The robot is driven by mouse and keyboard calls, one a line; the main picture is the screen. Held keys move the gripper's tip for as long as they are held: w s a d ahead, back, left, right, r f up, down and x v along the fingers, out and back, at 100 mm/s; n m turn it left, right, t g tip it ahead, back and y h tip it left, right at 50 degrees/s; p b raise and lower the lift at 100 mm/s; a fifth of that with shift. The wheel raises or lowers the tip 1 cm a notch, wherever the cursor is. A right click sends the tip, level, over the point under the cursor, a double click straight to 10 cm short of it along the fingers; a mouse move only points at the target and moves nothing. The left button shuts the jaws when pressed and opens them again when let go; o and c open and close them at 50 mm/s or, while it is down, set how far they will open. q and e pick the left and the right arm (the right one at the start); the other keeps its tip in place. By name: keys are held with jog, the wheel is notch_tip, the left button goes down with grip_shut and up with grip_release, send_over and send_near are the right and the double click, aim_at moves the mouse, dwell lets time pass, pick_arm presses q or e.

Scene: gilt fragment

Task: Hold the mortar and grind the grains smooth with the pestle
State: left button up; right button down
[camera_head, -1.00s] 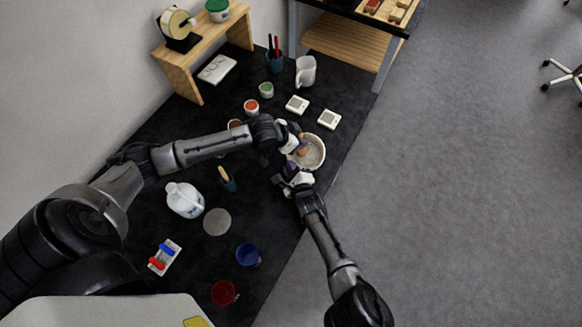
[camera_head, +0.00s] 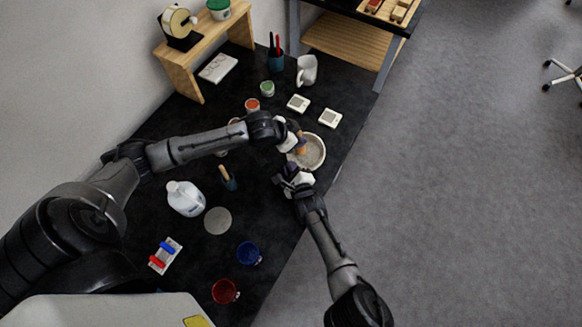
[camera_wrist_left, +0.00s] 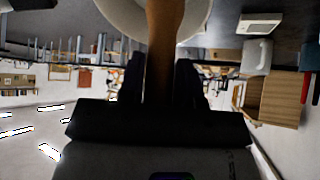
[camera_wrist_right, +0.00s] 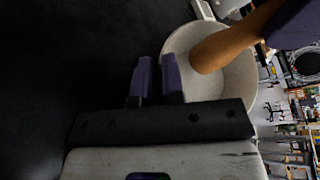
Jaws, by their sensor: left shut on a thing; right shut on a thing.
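The mortar (camera_head: 317,152) is a pale round bowl near the right edge of the dark table. The brown wooden pestle (camera_head: 302,149) leans into it, with its lower end inside the bowl in the right wrist view (camera_wrist_right: 215,52). My left gripper (camera_wrist_left: 160,75) is shut on the pestle's shaft, above the bowl. My right gripper (camera_wrist_right: 158,72) is shut on the near rim of the mortar, one finger inside and one outside; it also shows in the head view (camera_head: 288,172). I cannot make out grains in the bowl.
Two white square devices (camera_head: 298,103) and a white pitcher (camera_head: 306,70) stand behind the mortar. A white jug (camera_head: 185,199), a grey disc (camera_head: 217,221), a blue mug (camera_head: 248,254) and a red mug (camera_head: 225,291) are nearer. The table edge runs close to the mortar's right.

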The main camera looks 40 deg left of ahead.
pick_arm(q)
jog(key=shift+r, duration=0.1)
pick_arm(e)
jog(key=c, duration=1.1)
grip_release()
jog(key=shift+c, duration=0.2)
jog(key=shift+s+d, duration=0.1)
jog(key=shift+s, duration=0.05)
